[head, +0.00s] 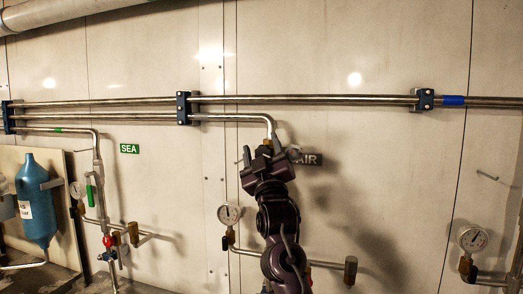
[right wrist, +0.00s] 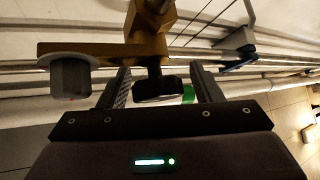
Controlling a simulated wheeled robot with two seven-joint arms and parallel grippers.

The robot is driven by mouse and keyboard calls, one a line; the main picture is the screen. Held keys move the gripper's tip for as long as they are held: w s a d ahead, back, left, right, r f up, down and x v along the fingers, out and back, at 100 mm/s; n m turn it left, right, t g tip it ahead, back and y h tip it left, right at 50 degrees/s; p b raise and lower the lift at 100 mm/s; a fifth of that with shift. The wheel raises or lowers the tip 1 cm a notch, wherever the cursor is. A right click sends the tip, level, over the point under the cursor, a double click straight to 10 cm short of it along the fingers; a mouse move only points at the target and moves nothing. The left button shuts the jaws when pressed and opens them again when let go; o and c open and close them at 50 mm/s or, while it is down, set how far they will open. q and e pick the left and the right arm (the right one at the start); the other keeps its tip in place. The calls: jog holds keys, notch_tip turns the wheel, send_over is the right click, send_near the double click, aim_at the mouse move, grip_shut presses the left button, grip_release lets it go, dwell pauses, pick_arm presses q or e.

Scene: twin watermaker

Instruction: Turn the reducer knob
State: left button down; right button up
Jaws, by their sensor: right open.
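The reducer shows in the right wrist view as a brass body (right wrist: 150,38) with a dark round knob (right wrist: 160,89) below it. My right gripper (right wrist: 161,84) is open, with one finger on each side of the knob. A gap shows between the knob and each finger, and I cannot tell how deep the knob sits between them. My left gripper is not in view.
A brass arm with a grey cap (right wrist: 72,78) sticks out left of the knob in the right wrist view. In the head view, steel pipes (head: 310,99) run along the wall. A gauge (head: 228,214) is left of my arm, and a blue bottle (head: 36,205) stands far left.

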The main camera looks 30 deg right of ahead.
jog(key=shift+s+a+f+b, duration=0.1)
jog(key=shift+s+f+b, duration=0.2)
jog(key=shift+f, duration=0.05)
jog(key=b+v, duration=0.2)
jog(key=v, duration=0.5)
jog(key=shift+b, duration=0.3)
jog(key=shift+r, duration=0.1)
